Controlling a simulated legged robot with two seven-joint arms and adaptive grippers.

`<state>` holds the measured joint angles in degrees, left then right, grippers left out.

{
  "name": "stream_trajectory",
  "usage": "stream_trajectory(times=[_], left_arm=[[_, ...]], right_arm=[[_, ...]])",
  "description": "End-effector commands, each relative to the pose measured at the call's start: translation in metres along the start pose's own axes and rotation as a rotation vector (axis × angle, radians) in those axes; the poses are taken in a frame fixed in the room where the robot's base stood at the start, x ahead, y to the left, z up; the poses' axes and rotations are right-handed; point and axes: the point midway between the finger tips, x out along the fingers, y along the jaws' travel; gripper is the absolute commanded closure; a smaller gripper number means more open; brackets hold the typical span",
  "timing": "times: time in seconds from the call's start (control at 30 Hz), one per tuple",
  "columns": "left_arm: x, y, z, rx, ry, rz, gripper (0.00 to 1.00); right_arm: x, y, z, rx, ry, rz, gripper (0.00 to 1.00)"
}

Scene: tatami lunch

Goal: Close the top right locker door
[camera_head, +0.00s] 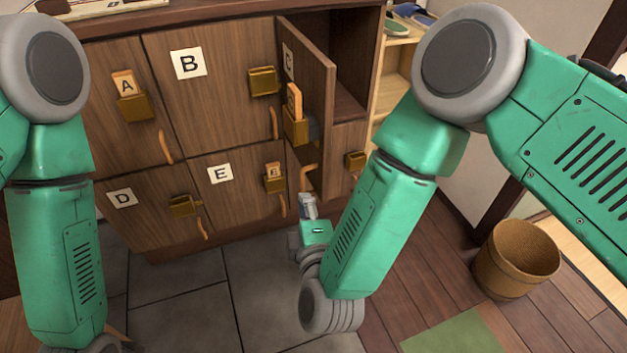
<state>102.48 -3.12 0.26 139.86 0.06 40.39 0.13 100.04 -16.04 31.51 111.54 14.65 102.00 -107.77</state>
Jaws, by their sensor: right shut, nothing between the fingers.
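The top right locker door (316,85), labelled C, stands open and swung out toward me.
Doors A (110,120), B (225,110), D (150,215) and E (235,200) are closed. A lower right door with a brass lock (355,161) is partly hidden. A shoe shelf (398,55) stands right of the lockers. A round bin (515,260) stands on the wooden floor at right.

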Motion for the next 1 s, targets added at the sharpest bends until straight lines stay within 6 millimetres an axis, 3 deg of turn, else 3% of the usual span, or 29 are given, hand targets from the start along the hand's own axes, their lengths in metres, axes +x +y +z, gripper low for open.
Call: stream_trajectory(times=[0.13, 0.37, 0.77, 1.0], left_arm=[[0.007, 0.0, 0.0, 0.0, 0.001, 0.0, 0.06], [0.014, 0.0, 0.0, 0.0, 0.002, 0.0, 0.06], [0.043, 0.0, 0.002, 0.0, 0.001, 0.0, 0.06], [0.051, 0.001, 0.002, 0.0, 0.001, 0.0, 0.06]], right_arm=[[0.004, 0.014, -0.01, -0.097, -0.039, 0.085, 1.0], [0.025, 0.019, -0.01, -0.118, -0.05, 0.101, 1.0], [0.108, 0.026, -0.007, -0.117, -0.049, 0.1, 1.0], [0.11, 0.031, 0.025, -0.118, -0.047, 0.097, 1.0]])
